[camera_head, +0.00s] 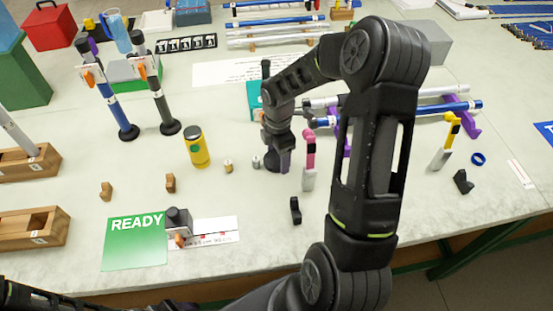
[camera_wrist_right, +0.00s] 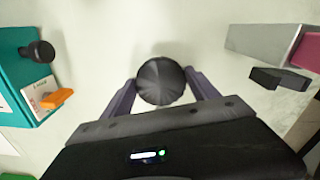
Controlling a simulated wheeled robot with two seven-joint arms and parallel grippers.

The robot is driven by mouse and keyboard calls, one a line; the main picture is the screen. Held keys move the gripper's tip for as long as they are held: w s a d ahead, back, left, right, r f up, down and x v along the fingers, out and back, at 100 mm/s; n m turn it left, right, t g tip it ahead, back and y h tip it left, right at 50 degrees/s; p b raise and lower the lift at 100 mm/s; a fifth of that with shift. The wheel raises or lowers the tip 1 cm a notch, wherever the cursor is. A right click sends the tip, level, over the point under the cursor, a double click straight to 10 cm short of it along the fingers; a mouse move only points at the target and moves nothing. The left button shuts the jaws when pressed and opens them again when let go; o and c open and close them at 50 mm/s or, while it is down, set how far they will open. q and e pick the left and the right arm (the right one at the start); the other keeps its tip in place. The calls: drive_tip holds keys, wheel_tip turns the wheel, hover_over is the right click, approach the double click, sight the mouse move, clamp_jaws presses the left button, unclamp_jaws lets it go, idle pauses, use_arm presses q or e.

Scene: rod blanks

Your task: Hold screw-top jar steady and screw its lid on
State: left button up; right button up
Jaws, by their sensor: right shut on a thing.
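My right gripper (camera_head: 281,150) points down at the table behind my bent right arm. In the right wrist view its two fingers (camera_wrist_right: 161,92) are shut on a dark, round, ribbed piece (camera_wrist_right: 161,80), seen from above, that looks like a lid. What lies beneath it is hidden, so I cannot tell whether it sits on a jar. No clear jar body shows; a yellow cylinder with a dark top (camera_head: 197,150) stands apart to the left. My left gripper is not in view; only dark arm parts show at the lower left.
A green READY card (camera_head: 135,248) lies at the front.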

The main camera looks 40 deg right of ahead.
sight(278, 158)
drive_tip(key=c, duration=0.8)
drive_tip(key=shift+o, duration=0.2)
drive_tip(key=shift+r, duration=0.1)
wheel_tip(278, 158, up, 10)
drive_tip(key=b, duration=0.1)
idle(0.3)
